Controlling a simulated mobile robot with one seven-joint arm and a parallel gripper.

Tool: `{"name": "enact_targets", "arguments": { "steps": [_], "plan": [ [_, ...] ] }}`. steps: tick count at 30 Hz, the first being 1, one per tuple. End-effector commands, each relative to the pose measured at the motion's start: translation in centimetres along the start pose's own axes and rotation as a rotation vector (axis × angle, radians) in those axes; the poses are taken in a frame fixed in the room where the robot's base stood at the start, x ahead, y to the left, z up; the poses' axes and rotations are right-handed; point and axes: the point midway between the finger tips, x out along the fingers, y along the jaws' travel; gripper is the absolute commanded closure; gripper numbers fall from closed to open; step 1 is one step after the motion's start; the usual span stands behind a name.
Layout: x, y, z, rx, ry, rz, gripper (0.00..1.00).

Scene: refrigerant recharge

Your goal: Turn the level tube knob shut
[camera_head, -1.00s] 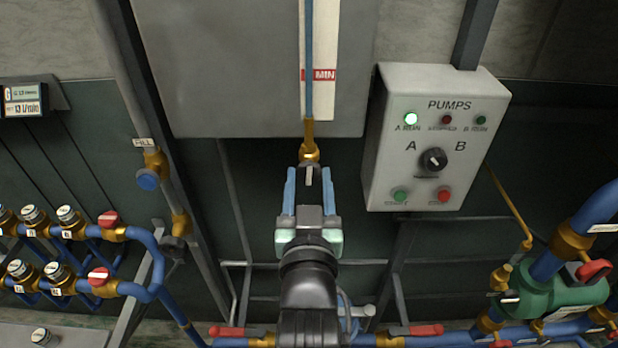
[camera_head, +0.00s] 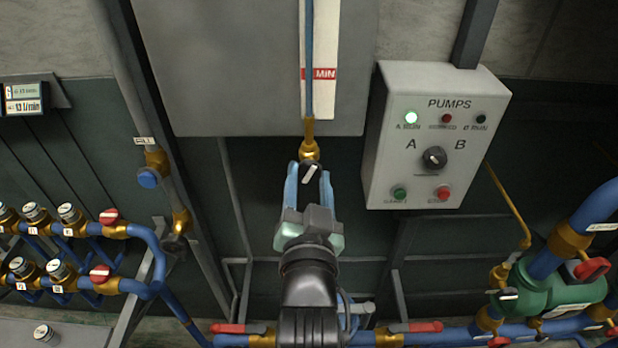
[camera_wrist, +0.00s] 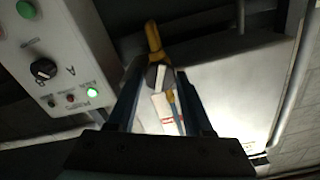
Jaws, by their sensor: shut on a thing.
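The level tube knob (camera_head: 310,173) is a small dark knob with a white pointer line, just below the brass fitting (camera_head: 309,148) at the foot of the level tube (camera_head: 309,60). Its pointer is tilted, its top leaning right in the head view. My gripper (camera_head: 309,176) is shut on the knob, with one blue finger on each side. The fingers hide part of the knob's sides.
The PUMPS panel (camera_head: 436,135) stands close on the right, with its A/B selector and a lit green lamp. The blue-capped fill valve (camera_head: 149,178) is on the left. Blue pipes with red-handled valves (camera_head: 240,328) run below.

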Motion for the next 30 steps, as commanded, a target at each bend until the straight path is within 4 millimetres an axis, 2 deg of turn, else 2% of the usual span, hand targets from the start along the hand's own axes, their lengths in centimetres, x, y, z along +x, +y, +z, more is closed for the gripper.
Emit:
{"name": "enact_targets", "arguments": {
  "steps": [5,15,26,30],
  "plan": [
    [-0.02,-0.01,-0.07,0.020,0.002,0.000,1.00],
    [-0.02,-0.04,-0.11,0.351,0.002,-0.001,1.00],
    [-0.02,-0.04,-0.10,0.385,0.002,-0.001,1.00],
    [-0.02,-0.07,-0.15,0.505,0.002,-0.001,1.00]
  ]
}}
